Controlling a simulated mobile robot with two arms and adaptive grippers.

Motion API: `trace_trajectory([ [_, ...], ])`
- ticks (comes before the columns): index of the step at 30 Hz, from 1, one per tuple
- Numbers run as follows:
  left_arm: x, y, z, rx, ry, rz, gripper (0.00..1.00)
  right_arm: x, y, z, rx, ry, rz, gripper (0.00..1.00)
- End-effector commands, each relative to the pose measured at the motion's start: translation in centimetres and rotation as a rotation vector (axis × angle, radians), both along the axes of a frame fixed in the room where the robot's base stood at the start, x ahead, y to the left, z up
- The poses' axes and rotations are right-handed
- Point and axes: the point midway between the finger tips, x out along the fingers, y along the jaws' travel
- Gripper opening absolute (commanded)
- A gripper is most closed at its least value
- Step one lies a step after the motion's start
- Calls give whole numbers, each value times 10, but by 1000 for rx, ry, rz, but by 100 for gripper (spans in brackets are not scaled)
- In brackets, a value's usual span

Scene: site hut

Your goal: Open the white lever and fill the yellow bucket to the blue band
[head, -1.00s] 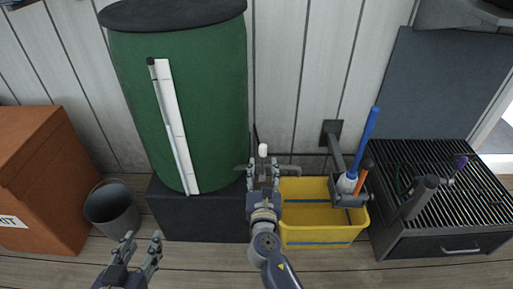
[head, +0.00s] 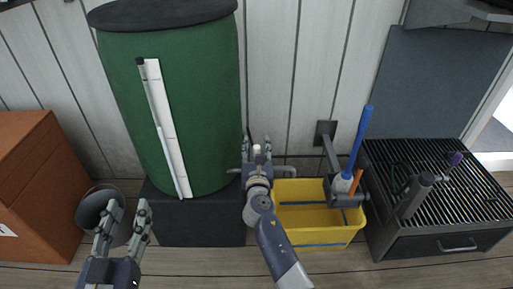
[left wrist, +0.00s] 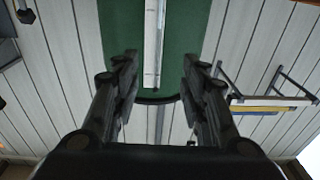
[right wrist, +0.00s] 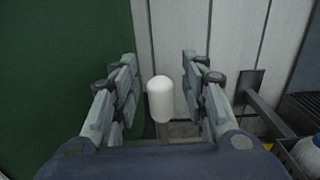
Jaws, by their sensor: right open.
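The white lever (head: 257,150) stands upright in front of the wall, right of the green barrel (head: 170,110). In the right wrist view, its rounded white end (right wrist: 160,98) is between the spread fingers, with gaps on both sides. My right gripper (head: 257,137) is open around it. The yellow bucket (head: 345,236) stands on the floor to the right, below the tap's spout. A blue band (head: 311,245) shows low on its front, and a blue line also shows inside. My left gripper (head: 129,207) is open and empty, in front of the grey pail.
A caddy (head: 345,199) with a blue-handled brush overhangs the yellow bucket's right side. A slatted bench (head: 440,200) stands right. The grey pail (head: 98,205) and an orange box (head: 35,180) stand left. A white gauge strip (head: 165,120) runs down the barrel.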

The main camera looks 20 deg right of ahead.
Motion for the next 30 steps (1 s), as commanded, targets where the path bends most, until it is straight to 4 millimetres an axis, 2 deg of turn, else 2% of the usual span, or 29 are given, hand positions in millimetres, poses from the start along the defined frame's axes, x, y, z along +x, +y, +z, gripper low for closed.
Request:
trace_trajectory([
  [3, 0, 0, 0, 0, 0, 0, 40, 0, 0, 0, 0, 0, 0, 38],
  [8, 0, 0, 0, 0, 1, 0, 40, 0, 0, 0, 0, 0, 0, 2],
  [9, 0, 0, 0, 0, 1, 0, 40, 0, 0, 0, 0, 0, 0, 0],
  [19, 0, 0, 4, -8, -28, -1, 40, -1, 0, -1, -1, -4, 0, 0],
  [26, -5, -4, 39, -56, -209, -13, 40, -2, 0, -3, -6, -20, -1, 0],
  [30, -16, -6, 71, -104, -383, -24, 40, -4, 0, -4, -12, -36, -1, 0],
])
